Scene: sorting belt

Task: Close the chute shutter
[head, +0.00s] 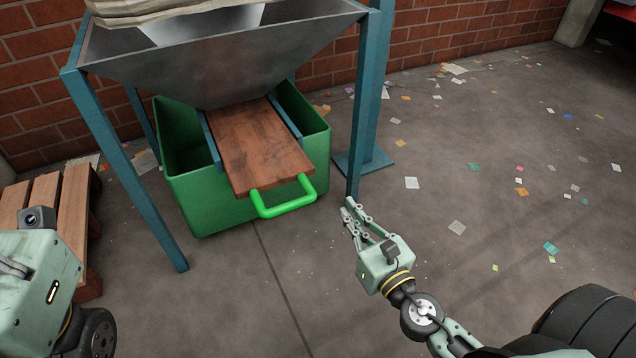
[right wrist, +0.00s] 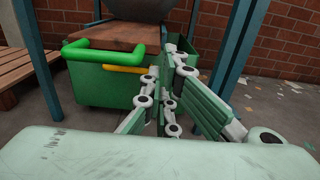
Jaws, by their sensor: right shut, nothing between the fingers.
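The chute shutter is a brown wooden board (head: 254,147) with a bright green loop handle (head: 286,205) at its near end. It sticks out from under the grey metal hopper (head: 218,66), between two blue side rails, above a green bin. In the right wrist view the board (right wrist: 118,36) and its handle (right wrist: 110,53) are at the upper left. My right gripper (head: 350,208) is shut and empty, to the right of the handle and apart from it. On the left, part of my left arm (head: 38,285) shows, but its fingers are not visible.
The green bin (head: 230,215) stands under the hopper. Blue posts (head: 125,165) hold the hopper up, one close by my right gripper. A wooden pallet (head: 72,215) lies at the left. Scattered paper scraps lie on the open floor at the right.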

